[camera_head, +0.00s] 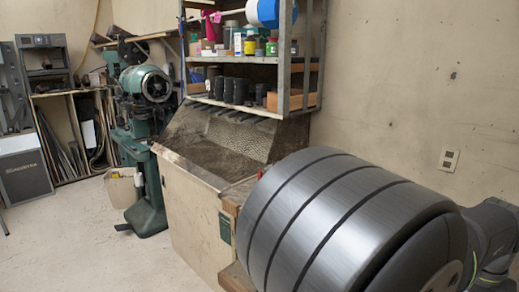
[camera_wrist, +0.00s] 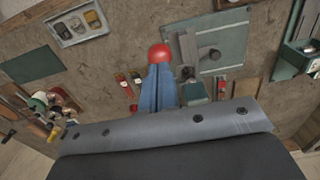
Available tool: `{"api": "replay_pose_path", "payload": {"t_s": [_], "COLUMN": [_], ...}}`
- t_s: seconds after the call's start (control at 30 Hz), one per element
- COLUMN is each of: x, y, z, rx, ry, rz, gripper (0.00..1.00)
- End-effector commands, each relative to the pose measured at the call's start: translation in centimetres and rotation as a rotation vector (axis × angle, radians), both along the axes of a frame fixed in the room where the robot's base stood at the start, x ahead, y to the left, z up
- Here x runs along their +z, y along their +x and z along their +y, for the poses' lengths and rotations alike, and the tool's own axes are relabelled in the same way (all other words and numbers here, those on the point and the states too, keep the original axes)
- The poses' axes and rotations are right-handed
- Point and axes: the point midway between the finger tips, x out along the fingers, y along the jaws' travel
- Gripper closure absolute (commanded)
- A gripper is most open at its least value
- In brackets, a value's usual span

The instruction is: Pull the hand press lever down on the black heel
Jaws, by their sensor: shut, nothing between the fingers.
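In the wrist view, a red ball knob (camera_wrist: 160,53), likely the hand press lever's end, shows at the tips of my gripper (camera_wrist: 158,69). The gripper's two blue fingers lie together, shut and empty. The knob appears right at or just beyond the fingertips; I cannot tell whether they touch. The lever's shaft and most of the press are hidden behind the fingers and the grey bracket. I cannot make out the black heel for sure. In the head view, my arm's large grey link fills the lower right, and neither gripper nor press shows clearly.
The worn bench (camera_wrist: 110,60) holds a tray of oval pieces (camera_wrist: 75,26), a dark mat (camera_wrist: 33,66), a green-grey plate (camera_wrist: 222,40) and tools at left (camera_wrist: 50,105). A green device (camera_wrist: 293,60) stands right. A shelf (camera_head: 233,103) and green machine (camera_head: 143,90) stand behind.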

Motion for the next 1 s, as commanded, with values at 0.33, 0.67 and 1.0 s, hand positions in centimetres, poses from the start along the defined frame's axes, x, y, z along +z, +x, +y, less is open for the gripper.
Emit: {"api": "replay_pose_path", "payload": {"t_s": [0.33, 0.67, 1.0], "x": [-1.5, -2.0, -3.3], "y": [0.0, 0.0, -0.1], "z": [0.0, 0.0, 0.1], "rx": [0.000, 0.000, 0.000], "ry": [0.002, 0.000, 0.001], "rz": [0.001, 0.000, 0.001], "gripper": [1.00, 1.00, 1.00]}}
